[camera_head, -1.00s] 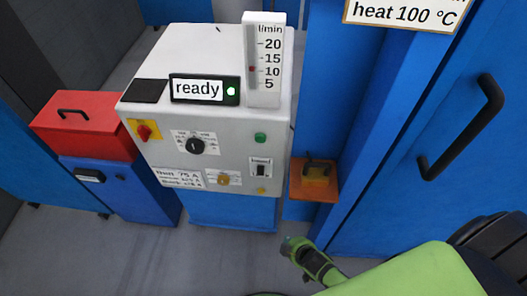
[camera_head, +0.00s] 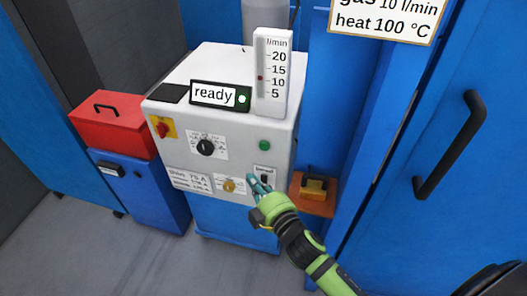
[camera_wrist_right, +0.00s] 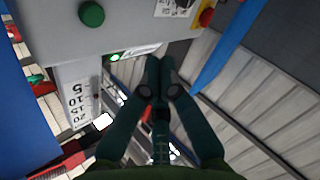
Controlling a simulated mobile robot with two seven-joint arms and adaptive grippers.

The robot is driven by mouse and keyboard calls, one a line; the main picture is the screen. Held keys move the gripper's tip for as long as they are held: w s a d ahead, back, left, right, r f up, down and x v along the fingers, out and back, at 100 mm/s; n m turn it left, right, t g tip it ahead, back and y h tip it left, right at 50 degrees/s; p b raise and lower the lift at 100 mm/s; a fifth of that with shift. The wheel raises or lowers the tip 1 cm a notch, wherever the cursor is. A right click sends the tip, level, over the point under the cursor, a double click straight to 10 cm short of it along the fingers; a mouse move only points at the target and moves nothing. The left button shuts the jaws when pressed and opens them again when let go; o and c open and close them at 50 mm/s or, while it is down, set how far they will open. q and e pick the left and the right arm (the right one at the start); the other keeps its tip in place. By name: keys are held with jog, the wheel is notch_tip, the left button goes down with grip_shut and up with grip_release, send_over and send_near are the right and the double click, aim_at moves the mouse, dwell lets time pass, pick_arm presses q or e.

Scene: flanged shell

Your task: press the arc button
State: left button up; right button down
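A grey-white machine (camera_head: 180,110) has a sloped front panel with several controls. A round green button (camera_head: 264,146) sits on its upper right; a round green button also shows at the top of the right wrist view (camera_wrist_right: 91,14). No label naming the arc button is readable. A yellow-orange knob (camera_head: 229,185) sits low on the panel. My right gripper (camera_head: 256,183) is in front of the lower right panel, below the green button, partly covering the switch there. Its fingers are together and empty in the right wrist view (camera_wrist_right: 159,62). My left gripper is out of view.
A black rotary knob (camera_head: 205,148) and a red knob on yellow (camera_head: 162,129) are on the panel. On top stand a "ready" display (camera_head: 214,95) with a lit green lamp and a flow gauge (camera_head: 271,75). An orange shelf (camera_head: 313,205) is at right, a red box (camera_head: 112,122) at left.

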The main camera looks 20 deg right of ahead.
aim_at(264, 147)
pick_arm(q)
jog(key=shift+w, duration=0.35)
pick_arm(e)
jog(key=shift+w, duration=0.2)
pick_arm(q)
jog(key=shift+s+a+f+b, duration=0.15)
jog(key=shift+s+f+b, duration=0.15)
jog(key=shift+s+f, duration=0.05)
pick_arm(e)
jog(key=w+d, duration=0.5)
jog(key=w, duration=0.2)
jog(key=shift+w, duration=0.1)
dwell(1.0)
jog(key=shift+w+d, duration=0.2)
jog(key=shift+w, duration=0.1)
